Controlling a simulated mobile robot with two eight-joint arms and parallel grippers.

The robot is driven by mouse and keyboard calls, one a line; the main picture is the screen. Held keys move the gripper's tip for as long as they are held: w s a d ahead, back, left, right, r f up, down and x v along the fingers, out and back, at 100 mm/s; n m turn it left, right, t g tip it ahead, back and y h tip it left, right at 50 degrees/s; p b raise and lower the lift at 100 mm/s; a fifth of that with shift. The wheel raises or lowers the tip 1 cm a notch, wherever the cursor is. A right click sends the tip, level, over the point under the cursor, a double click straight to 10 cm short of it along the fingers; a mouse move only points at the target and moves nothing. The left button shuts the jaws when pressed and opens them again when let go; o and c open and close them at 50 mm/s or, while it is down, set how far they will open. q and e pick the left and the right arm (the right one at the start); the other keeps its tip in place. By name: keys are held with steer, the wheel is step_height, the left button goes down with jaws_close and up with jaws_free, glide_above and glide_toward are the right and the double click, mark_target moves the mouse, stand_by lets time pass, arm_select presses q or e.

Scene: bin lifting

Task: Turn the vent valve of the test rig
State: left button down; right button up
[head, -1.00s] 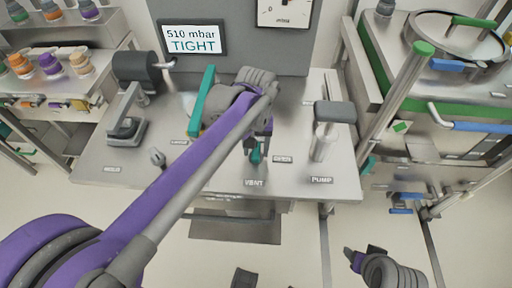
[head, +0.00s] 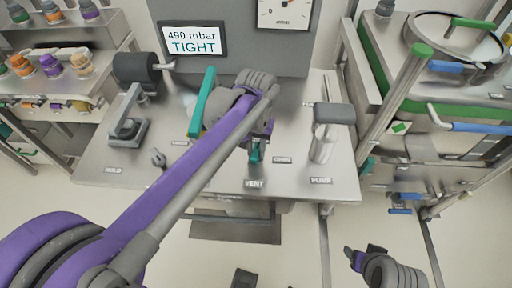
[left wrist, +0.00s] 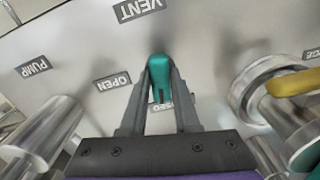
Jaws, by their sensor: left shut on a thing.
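The vent valve's teal handle (head: 255,151) sits on the steel bench of the test rig, just behind the VENT label (head: 255,183). My left gripper (left wrist: 160,88) is shut on this handle (left wrist: 160,66), with one finger on each side. In the left wrist view the handle's free end points toward the VENT label (left wrist: 140,9). The OPEN label (left wrist: 113,82) is beside it, and a label ending in "SED" is partly hidden behind a finger. The display (head: 192,40) reads 490 mbar TIGHT. My right gripper (head: 362,253) is low at the right; its finger opening is unclear.
A pump handle (head: 333,113) stands right of the valve. A long teal lever (head: 203,102) stands left of it, and a clamp-like fixture (head: 127,128) is at the bench's left. A green-edged cart (head: 372,75) stands close on the right.

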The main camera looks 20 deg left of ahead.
arm_select(q)
steer(key=m+p, duration=0.1)
steer(key=m, duration=0.2)
steer(key=shift+m, duration=0.3)
steer(key=m, duration=0.4)
steer(key=shift+m+p, duration=0.3)
steer(key=shift+p, duration=0.1)
steer(key=m, duration=0.3)
steer(key=shift+m, duration=0.3)
steer(key=shift+m+p, duration=0.45)
steer(key=shift+m, duration=1.35)
steer(key=c, duration=0.6)
jaws_free()
steer(key=shift+c, duration=0.2)
